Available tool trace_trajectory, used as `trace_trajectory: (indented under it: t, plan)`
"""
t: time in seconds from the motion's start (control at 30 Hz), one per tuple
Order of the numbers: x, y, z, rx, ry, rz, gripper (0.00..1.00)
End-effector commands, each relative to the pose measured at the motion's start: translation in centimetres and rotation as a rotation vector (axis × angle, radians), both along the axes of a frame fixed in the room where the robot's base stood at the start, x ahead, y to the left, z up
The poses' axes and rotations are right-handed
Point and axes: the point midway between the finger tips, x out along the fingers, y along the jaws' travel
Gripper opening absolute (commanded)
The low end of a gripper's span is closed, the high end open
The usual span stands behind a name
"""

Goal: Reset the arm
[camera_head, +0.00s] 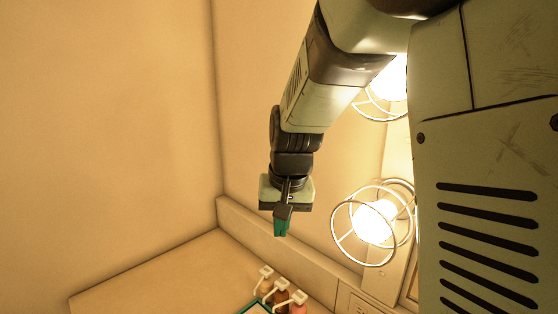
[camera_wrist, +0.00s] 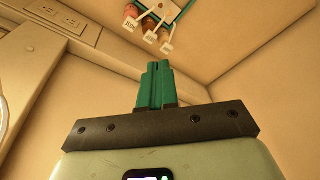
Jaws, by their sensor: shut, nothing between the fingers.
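My gripper (camera_head: 281,229) hangs from my arm in the head view, pointing down above the counter. Its green fingers are pressed together with nothing between them. In the wrist view, the shut green fingers (camera_wrist: 157,84) stand in the middle of the picture. The gripper is in free air, apart from the counter and the wall.
Several pump bottles (camera_head: 281,293) stand at the bottom of the head view on the counter (camera_head: 160,275), beside a green-rimmed tray (camera_head: 254,308). A lit caged lamp (camera_head: 374,221) is on the wall right of my gripper. An outlet (camera_head: 360,304) is below it. The counter's left part is clear.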

Motion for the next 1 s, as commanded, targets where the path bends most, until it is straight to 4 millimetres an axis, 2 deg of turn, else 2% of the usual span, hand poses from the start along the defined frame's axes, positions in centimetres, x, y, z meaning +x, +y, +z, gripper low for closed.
trace_trajectory:
  t: [0.03,0.1,0.3,0.47,0.6,0.7,0.8,1.0]
  plan:
    - [-1.7,-0.1,1.8,0.006,-0.039,0.043,0.00]
    - [-4.1,-0.4,3.7,0.008,-0.084,0.104,0.00]
    - [-10.2,-2.9,7.6,-0.008,-0.192,0.177,0.00]
    - [-15.5,-6.6,10.0,-0.037,-0.252,0.106,0.00]
    - [-19.4,-9.1,10.8,-0.062,-0.283,0.016,0.00]
    - [-21.2,-10.1,10.9,-0.075,-0.295,-0.027,0.00]
    - [-22.2,-10.6,10.9,-0.081,-0.300,-0.050,0.00]
    - [-22.4,-10.8,10.8,-0.083,-0.301,-0.057,0.00]
